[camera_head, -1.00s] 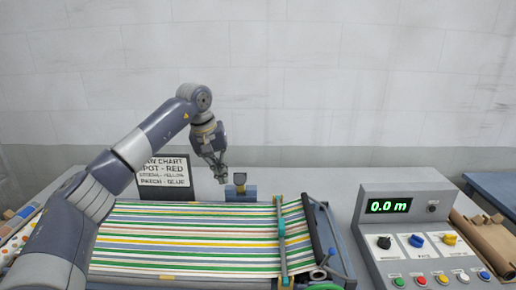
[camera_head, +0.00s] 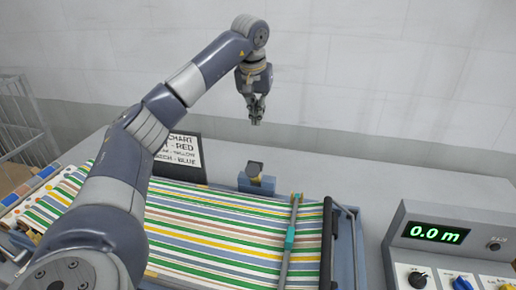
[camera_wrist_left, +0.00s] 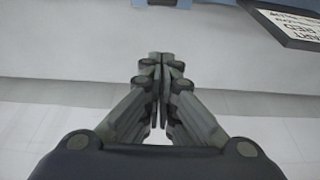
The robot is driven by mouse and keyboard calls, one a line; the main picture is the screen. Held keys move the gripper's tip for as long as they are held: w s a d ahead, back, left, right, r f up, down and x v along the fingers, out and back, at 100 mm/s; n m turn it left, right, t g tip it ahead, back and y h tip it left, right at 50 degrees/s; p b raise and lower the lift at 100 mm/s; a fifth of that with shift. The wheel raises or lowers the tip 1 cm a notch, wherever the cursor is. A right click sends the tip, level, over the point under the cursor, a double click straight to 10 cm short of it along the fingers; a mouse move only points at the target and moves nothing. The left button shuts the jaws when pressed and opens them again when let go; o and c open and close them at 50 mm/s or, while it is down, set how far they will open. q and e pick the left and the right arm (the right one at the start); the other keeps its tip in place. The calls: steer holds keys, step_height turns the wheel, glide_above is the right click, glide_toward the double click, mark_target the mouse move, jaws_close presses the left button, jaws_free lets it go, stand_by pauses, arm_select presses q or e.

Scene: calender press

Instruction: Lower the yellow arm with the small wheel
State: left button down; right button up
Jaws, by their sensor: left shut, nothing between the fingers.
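A blue block (camera_head: 257,185) at the back edge of the striped sheet carries a small dark rounded piece (camera_head: 254,168) with a bit of yellow below it. This may be the yellow arm with the small wheel, but it is too small to tell. My left gripper (camera_head: 256,121) is shut and empty, pointing down above this block in the picture, clearly apart from it. In the left wrist view its closed fingertips (camera_wrist_left: 161,58) point across the pale bench, and the block's lower edge is at the top. My right gripper is out of view.
Striped fabric (camera_head: 230,235) lies on the bench under a grey crossbar with a teal clamp (camera_head: 290,238), beside a dark roller (camera_head: 327,245). A chart sign (camera_head: 180,150) stands behind my arm. A control box (camera_head: 450,235) reads 0.0 m. The back bench right of the block is clear.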

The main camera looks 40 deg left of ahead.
mark_target(256, 173)
arm_select(q)
step_height(256, 173, down, 12)
steer(key=p, duration=0.4)
steer(key=shift+s+d+r, duration=0.15)
steer(key=shift+s+r, duration=0.05)
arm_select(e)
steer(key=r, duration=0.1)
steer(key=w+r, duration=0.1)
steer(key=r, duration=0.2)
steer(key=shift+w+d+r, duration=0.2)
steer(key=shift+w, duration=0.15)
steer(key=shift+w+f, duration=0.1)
